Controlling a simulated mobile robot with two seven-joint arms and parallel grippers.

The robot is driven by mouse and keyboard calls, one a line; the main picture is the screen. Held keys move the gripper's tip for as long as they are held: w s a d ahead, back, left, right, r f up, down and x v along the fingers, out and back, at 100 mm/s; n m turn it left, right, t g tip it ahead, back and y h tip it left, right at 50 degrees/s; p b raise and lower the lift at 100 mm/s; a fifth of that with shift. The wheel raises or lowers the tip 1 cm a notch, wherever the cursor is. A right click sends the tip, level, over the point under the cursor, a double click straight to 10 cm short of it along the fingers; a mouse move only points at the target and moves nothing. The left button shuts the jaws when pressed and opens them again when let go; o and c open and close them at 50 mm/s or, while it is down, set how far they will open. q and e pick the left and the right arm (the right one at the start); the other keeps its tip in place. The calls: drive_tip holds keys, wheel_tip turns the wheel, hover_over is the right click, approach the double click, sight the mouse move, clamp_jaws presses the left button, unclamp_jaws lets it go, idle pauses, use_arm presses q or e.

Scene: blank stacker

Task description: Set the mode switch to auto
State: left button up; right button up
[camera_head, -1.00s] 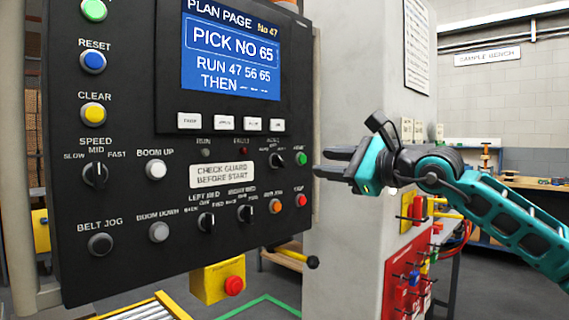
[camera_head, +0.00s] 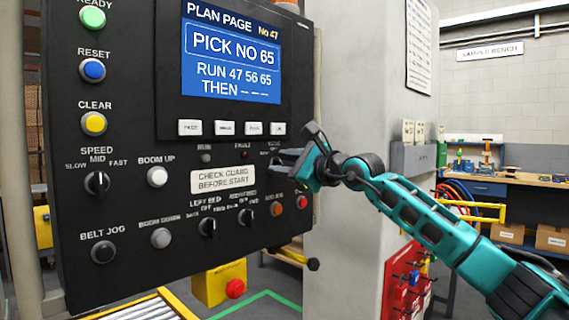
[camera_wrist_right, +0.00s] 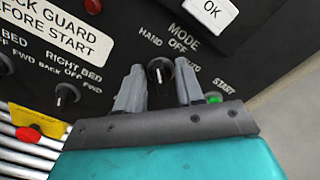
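The mode switch (camera_wrist_right: 160,72) is a black rotary knob on the dark control panel (camera_head: 140,215), labelled HAND, OFF and AUTO in the right wrist view. In the head view the knob is largely hidden by my right gripper (camera_head: 285,157). In the right wrist view my right gripper (camera_wrist_right: 160,82) is open, with one finger on each side of the knob and small gaps visible. I cannot tell whether the fingertips touch the panel. My left gripper is not in view.
A green start button (camera_wrist_right: 214,98) lies just right of the fingers. The right bed knob (camera_head: 245,217) and red stop button (camera_head: 302,202) are lower on the panel. A white OK key (camera_wrist_right: 211,10) is above. A grey pillar (camera_head: 350,230) stands to the right.

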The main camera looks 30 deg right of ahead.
drive_tip(key=shift+c, duration=0.2)
drive_tip(key=c, duration=0.3)
clamp_jaws()
